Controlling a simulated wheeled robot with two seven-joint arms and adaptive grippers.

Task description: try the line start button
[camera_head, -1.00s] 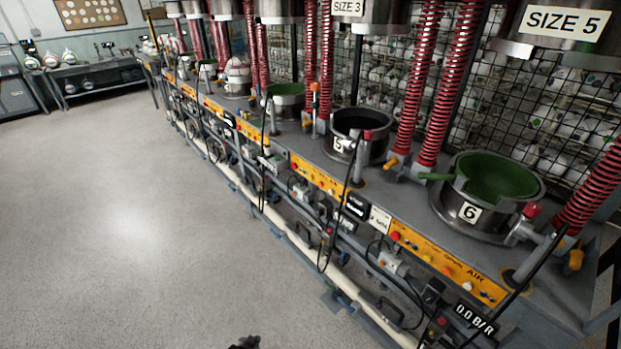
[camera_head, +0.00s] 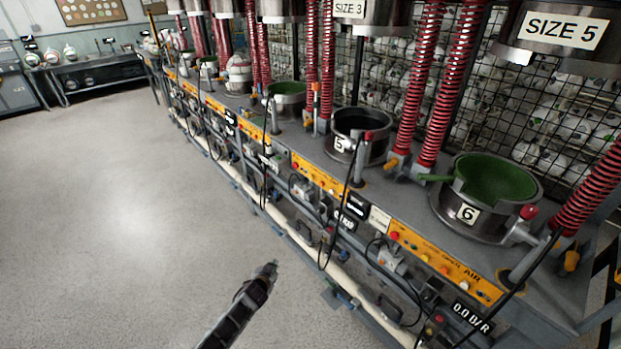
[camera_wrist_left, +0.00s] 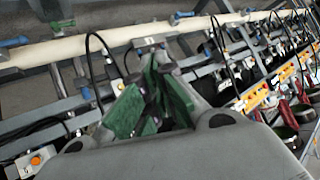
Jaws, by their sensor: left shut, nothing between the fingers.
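My left gripper (camera_head: 272,268) is low in front of the press line in the head view, over the floor side and apart from the panels. In the left wrist view its green-padded fingers (camera_wrist_left: 152,62) are shut with nothing between them. A yellow control panel (camera_head: 447,262) carries several small buttons, with a red button (camera_head: 394,236) at its left end. A small box with a red button (camera_head: 440,320) sits lower, near the 0.0 B/R display (camera_head: 472,317). An orange button (camera_wrist_left: 36,160) shows in the left wrist view. I cannot tell which is the line start button.
The press bench (camera_head: 400,200) carries moulds, including one marked 6 (camera_head: 485,195), and red springs (camera_head: 460,70). Black cables hang before the panels. A pale pipe (camera_head: 290,235) runs along the lower front. The floor (camera_head: 120,200) at left is clear.

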